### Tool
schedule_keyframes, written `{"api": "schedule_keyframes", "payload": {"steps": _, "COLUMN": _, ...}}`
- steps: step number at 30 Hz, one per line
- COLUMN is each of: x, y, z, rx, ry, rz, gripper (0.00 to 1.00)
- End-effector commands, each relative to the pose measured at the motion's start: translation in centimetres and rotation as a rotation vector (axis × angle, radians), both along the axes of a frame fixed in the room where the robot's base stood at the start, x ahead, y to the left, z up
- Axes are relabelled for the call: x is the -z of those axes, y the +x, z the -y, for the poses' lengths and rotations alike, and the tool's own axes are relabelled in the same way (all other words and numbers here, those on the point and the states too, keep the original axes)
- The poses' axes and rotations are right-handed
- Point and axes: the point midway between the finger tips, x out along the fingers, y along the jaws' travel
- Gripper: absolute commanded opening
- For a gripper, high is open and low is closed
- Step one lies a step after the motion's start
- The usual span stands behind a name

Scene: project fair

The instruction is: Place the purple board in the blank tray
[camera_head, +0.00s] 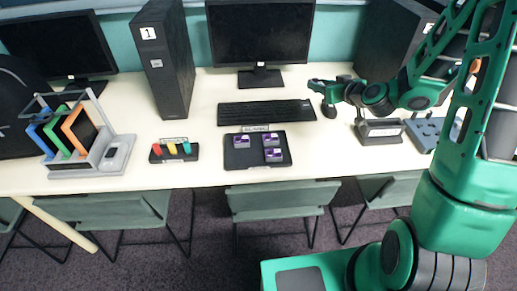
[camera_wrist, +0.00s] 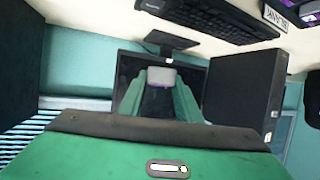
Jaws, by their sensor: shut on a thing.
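The blank tray (camera_head: 240,162) is a dark flat tray on the table, with a label reading BLANK at its back edge. Three purple boards (camera_head: 241,142) sit in it, two at the back and one at front right; its front left is bare. My gripper (camera_head: 315,85) is above the table, right of the keyboard and back right of the tray. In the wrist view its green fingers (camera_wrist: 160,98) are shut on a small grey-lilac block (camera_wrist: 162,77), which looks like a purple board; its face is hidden.
A keyboard (camera_head: 265,112) lies behind the tray, a monitor (camera_head: 262,35) behind that. A dark mouse (camera_head: 329,111) lies below my gripper. A tray with coloured pieces (camera_head: 157,156) and a grey rack (camera_head: 83,171) stand left. A grey holder (camera_head: 380,132) stands right.

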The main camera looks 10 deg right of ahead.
Motion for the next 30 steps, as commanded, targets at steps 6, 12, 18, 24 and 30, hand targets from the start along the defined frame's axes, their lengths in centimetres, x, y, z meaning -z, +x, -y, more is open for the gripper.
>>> {"api": "schedule_keyframes", "payload": {"steps": 6, "x": 0.8, "y": -0.4, "z": -2.3, "rx": -0.050, "ry": 0.002, "rz": -0.006, "gripper": 0.09}}
{"api": "schedule_keyframes", "payload": {"steps": 12, "x": 3.8, "y": -3.1, "z": -7.5, "rx": -0.236, "ry": 0.011, "rz": -0.011, "gripper": 0.09}}
{"api": "schedule_keyframes", "payload": {"steps": 18, "x": 6.5, "y": -9.4, "z": -15.9, "rx": -0.595, "ry": 0.012, "rz": -0.004, "gripper": 0.09}}
{"api": "schedule_keyframes", "payload": {"steps": 24, "x": 6.7, "y": -17.0, "z": -22.7, "rx": -0.966, "ry": 0.006, "rz": 0.001, "gripper": 0.09}}
{"api": "schedule_keyframes", "payload": {"steps": 30, "x": 5.8, "y": -22.3, "z": -25.9, "rx": -1.194, "ry": 0.001, "rz": 0.000, "gripper": 0.09}}
